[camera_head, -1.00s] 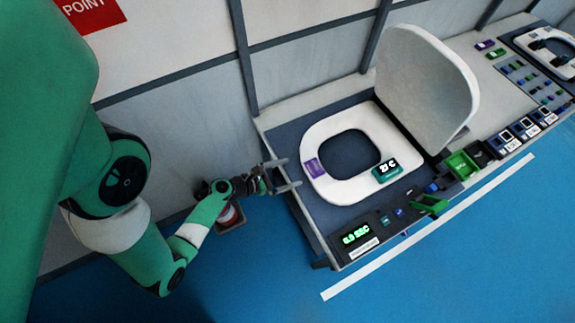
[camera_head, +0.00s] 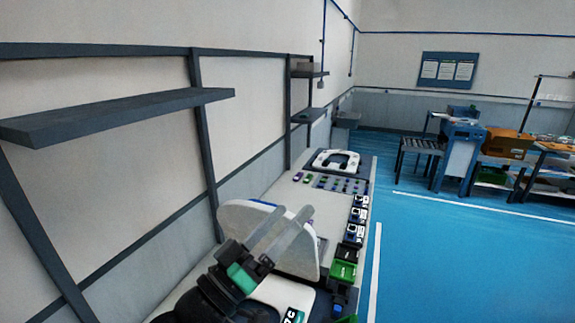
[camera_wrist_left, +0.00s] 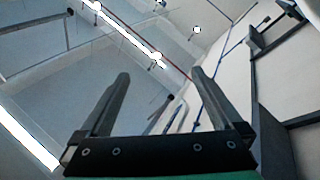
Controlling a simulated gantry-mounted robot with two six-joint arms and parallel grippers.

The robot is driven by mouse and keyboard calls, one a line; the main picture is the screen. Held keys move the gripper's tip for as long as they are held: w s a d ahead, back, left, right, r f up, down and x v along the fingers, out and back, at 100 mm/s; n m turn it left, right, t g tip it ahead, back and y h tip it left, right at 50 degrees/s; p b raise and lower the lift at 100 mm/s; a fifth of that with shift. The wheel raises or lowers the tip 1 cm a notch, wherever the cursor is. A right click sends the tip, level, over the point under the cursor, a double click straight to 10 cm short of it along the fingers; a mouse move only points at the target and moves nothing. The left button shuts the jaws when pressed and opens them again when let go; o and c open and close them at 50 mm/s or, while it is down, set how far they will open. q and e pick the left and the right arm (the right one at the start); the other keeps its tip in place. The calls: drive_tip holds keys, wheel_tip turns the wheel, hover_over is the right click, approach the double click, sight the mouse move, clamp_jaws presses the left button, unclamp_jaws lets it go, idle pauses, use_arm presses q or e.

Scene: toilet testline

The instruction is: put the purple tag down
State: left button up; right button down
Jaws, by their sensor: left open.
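My left gripper (camera_head: 297,210) is raised in front of the upright white toilet lid (camera_head: 300,258) in the head view. In the left wrist view its two fingers (camera_wrist_left: 158,75) are apart with nothing between them, pointing up towards the ceiling. Part of the white seat (camera_head: 272,291) shows below the gripper, with the teal display tag (camera_head: 293,316) at the bottom edge. The purple tag on this seat is not visible now. Another small purple piece (camera_head: 297,176) lies farther along the bench beside a green one (camera_head: 308,178). My right gripper is not in view.
The long bench (camera_head: 262,187) runs along the wall to a second toilet seat (camera_head: 335,162). A wall shelf (camera_head: 120,115) is at the left. Blue floor (camera_head: 450,250) is clear on the right.

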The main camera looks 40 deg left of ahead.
use_arm(q)
drive_tip(key=s+d+r+m+t, duration=0.2)
drive_tip(key=s+d+r+m, duration=0.1)
drive_tip(key=r, duration=0.6)
drive_tip(key=s+d+r+m+t+h, duration=0.1)
drive_tip(key=s+d+r+m+t, duration=0.2)
drive_tip(key=r, duration=0.7)
drive_tip(key=s+d+m, duration=0.1)
drive_tip(key=s+d, duration=0.1)
drive_tip(key=s, duration=0.1)
drive_tip(key=shift+d, duration=0.4)
